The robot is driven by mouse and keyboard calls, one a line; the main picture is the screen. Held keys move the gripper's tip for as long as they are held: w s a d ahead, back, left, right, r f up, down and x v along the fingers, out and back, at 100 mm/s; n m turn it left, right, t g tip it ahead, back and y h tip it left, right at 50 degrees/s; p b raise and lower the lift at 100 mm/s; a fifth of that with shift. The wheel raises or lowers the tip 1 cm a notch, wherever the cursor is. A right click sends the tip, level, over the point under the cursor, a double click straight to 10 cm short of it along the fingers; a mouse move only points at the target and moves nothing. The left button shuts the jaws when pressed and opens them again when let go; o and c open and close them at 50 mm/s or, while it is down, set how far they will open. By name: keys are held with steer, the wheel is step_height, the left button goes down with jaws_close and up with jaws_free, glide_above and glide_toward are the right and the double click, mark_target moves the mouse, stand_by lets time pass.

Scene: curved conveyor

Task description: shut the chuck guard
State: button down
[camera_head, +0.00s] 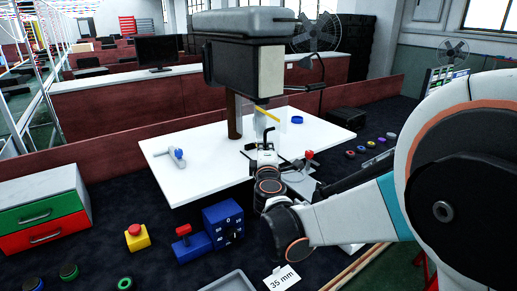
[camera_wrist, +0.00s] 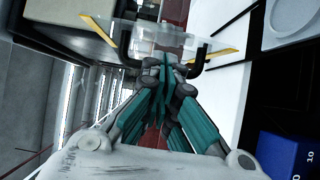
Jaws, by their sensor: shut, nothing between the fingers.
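The drill press (camera_head: 228,70) has a dark head with a grey top and stands over a white table. Its chuck guard (camera_head: 267,115) is a clear panel with a yellow edge, hanging below the head. The guard also shows in the wrist view (camera_wrist: 160,38), with yellow strips at either side, just beyond my fingertips. My gripper (camera_head: 267,132) is shut and empty, close below the guard. It fills the middle of the wrist view (camera_wrist: 168,66). I cannot tell whether it touches the guard. The chuck behind the clear panel is not clear to see.
A white table (camera_head: 190,140) lies under the press, with a grey-and-blue tool (camera_head: 177,157) at its left. A blue control box (camera_head: 224,222), a red-topped yellow button (camera_head: 136,236) and a drawer unit (camera_head: 40,208) stand in front. A lamp arm (camera_head: 306,88) reaches beside the head.

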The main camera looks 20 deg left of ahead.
steer(key=w+d+n+g+y+p, duration=0.1)
steer(key=w+d+n+g+y, duration=0.1)
steer(key=w+n+g+y, duration=0.2)
steer(key=w+d+n+g+y+p, duration=0.1)
steer(key=w+d+n+g+y, duration=0.2)
steer(key=w, duration=0.6)
steer(key=w+d+n+g+y+p, duration=0.1)
steer(key=w+d+n+g+y, duration=0.2)
steer(key=w+n+g+y, duration=0.2)
steer(key=shift+w+g, duration=0.6)
steer(key=shift+w, duration=0.65)
steer(key=shift+a, duration=0.1)
